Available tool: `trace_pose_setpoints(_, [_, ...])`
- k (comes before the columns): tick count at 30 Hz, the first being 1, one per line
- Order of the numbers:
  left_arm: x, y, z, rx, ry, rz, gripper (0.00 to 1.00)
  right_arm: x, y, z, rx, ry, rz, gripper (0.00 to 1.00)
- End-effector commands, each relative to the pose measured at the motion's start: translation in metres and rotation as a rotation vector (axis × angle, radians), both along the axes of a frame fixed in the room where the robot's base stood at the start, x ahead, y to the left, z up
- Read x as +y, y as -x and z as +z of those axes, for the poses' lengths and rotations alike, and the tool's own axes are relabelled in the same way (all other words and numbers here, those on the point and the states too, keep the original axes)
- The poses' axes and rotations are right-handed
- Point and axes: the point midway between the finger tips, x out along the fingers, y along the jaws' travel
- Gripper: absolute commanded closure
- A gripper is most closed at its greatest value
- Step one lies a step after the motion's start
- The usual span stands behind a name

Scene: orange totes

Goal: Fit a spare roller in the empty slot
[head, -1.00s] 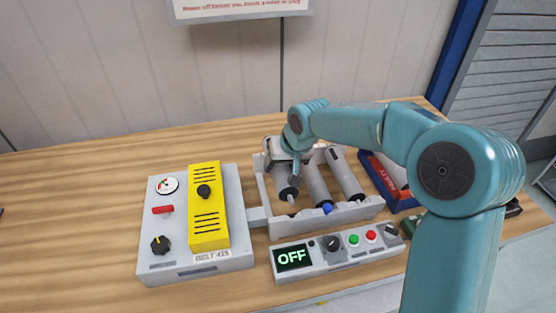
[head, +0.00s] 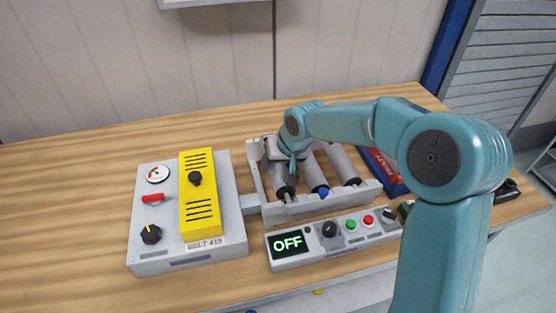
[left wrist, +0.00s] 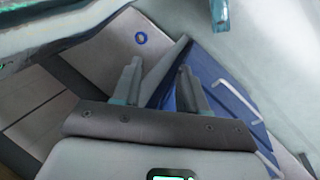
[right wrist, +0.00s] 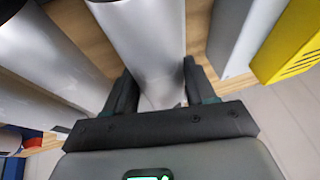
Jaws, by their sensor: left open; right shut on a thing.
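A grey roller frame (head: 318,208) stands on the bench. My right gripper (head: 291,152) is shut on the leftmost roller (head: 282,184), over the left part of the frame; the arm link partly covers both. In the right wrist view the fingers (right wrist: 157,88) stand either side of that pale roller (right wrist: 150,40). I cannot tell whether its ends sit in the slot. The middle roller (head: 313,173), with a blue tip, and the right roller (head: 342,165) lie in the frame. My left gripper (left wrist: 160,85) is open and empty, outside the head view.
Left of the frame is a grey box (head: 163,236) with a yellow cover (head: 210,225), a red switch and a black knob. A control panel (head: 320,252) in front reads OFF. A tray with a red label (head: 381,167) lies right, partly behind my arm. Bench at far left is clear.

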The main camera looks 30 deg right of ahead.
Motion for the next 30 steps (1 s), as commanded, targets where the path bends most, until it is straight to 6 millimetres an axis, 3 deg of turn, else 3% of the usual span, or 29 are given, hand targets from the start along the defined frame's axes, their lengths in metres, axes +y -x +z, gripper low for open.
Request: trace_pose_setpoints(30, [0.0, 0.0, -0.015, 0.0, 0.0, 0.0, 0.57, 0.0, -0.001, -0.015, -0.003, 0.0, 0.0, 0.94])
